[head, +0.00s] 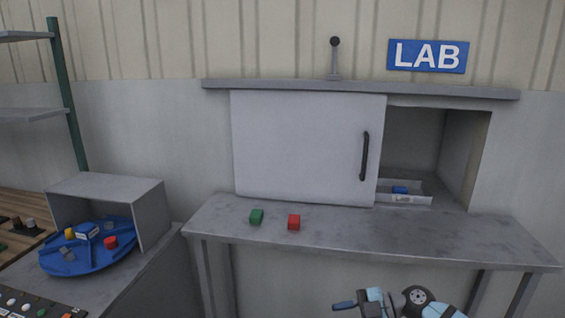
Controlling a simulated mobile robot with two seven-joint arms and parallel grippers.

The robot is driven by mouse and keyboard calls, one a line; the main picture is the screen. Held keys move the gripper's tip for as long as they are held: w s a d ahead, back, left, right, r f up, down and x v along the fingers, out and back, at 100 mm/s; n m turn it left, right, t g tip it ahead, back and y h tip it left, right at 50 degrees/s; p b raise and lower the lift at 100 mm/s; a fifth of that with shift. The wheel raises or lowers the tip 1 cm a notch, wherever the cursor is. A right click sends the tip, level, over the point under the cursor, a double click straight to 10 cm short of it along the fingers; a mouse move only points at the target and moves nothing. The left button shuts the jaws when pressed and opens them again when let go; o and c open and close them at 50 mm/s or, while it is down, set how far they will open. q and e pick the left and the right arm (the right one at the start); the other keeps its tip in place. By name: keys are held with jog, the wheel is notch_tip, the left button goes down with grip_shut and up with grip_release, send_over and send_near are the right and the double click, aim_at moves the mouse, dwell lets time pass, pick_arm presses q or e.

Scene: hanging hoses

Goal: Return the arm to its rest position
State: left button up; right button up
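My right gripper (346,305) shows at the bottom edge, right of centre, with its arm coming in from the lower right. It is in front of the grey table (480,245) and points left. It is cut off by the frame edge, and I cannot tell how far its fingers are apart. I see no object in it. My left gripper and arm are not in view.
A sliding door (305,150) with a dark handle (364,156) covers the left of a wall opening. In the open right part, a white tray (410,199) holds a blue block (400,190). A blue turntable (85,262) with several blocks stands at left, partly under a grey cover (152,215).

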jog(key=s+a+m+t+y, duration=0.3)
jog(key=s+a+t, duration=0.1)
jog(key=t, duration=0.1)
jog(key=s+d+f+m+t+h, duration=0.2)
jog(key=s+d+f+m+h, duration=0.2)
jog(key=s+f+m+h, duration=0.45)
jog(key=s+d+f+m+t+h, duration=0.3)
jog(key=s+d+f+m+h, duration=0.25)
jog(key=s+f+m, duration=0.6)
pick_arm(q)
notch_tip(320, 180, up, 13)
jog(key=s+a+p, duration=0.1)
jog(key=p, duration=1.6)
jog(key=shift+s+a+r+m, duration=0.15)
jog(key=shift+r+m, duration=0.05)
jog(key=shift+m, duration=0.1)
pick_arm(e)
notch_tip(320, 180, up, 16)
jog(key=s+n, duration=0.2)
jog(key=shift+s+d+r, duration=0.15)
jog(key=shift+s+d, duration=0.1)
jog(key=shift+s, duration=0.1)
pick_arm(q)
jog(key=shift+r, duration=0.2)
